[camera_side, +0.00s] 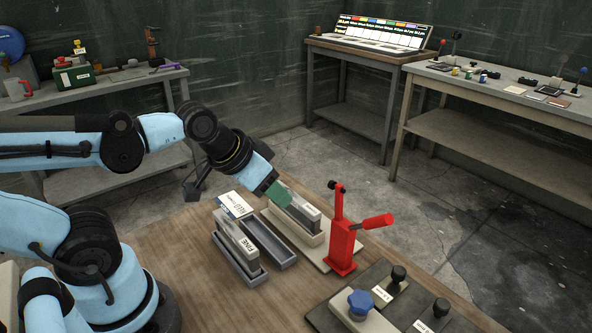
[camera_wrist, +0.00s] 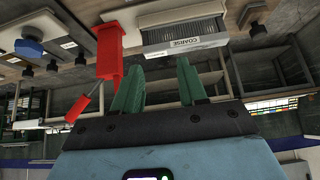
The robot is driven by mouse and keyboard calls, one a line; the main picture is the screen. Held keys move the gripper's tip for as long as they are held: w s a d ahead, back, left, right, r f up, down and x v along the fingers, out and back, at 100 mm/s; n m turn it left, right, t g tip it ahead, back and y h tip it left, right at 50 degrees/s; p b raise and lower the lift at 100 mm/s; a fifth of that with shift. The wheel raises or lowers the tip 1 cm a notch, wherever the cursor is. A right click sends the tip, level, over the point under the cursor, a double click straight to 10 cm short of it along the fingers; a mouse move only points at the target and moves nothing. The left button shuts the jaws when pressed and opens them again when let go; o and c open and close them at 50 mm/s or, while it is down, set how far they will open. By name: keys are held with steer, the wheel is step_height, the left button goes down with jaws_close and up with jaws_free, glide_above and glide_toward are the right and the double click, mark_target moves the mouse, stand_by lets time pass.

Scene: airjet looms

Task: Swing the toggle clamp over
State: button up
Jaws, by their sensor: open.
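The red toggle clamp (camera_side: 342,246) stands upright on the wooden table, with its red handle (camera_side: 377,221) sticking out to the right in the side view. A dark-tipped part tops its upright arm. In the wrist view the clamp (camera_wrist: 109,50) is upside down at the upper left, its handle (camera_wrist: 78,109) angled down-left. My gripper (camera_side: 279,193) is to the left of the clamp in the side view, above a grey block, and apart from the clamp. In the wrist view its green fingers (camera_wrist: 160,65) are spread, with nothing between them.
A block labelled COARSE (camera_wrist: 186,36) is just beyond my fingers. A block marked FINE (camera_side: 236,244) sits in a grey tray beside an empty tray (camera_side: 270,243). A dark panel with a blue knob (camera_side: 361,301) and black knobs lies at the table's front right.

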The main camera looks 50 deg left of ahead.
steer(key=w+d+r+m+g, duration=0.4)
steer(key=w+d+r+m, duration=0.2)
steer(key=d+r+m, duration=0.35)
step_height(320, 180, up, 2)
steer(key=m+g, duration=0.3)
steer(key=m, duration=0.5)
glide_above(369, 223)
steer(key=d, duration=0.2)
steer(key=shift+w+d+r, duration=0.15)
steer(key=shift+w, duration=0.3)
steer(key=shift+d, duration=0.1)
steer(key=shift+f, duration=4.4)
steer(key=c, duration=0.7)
steer(key=shift+c, duration=0.3)
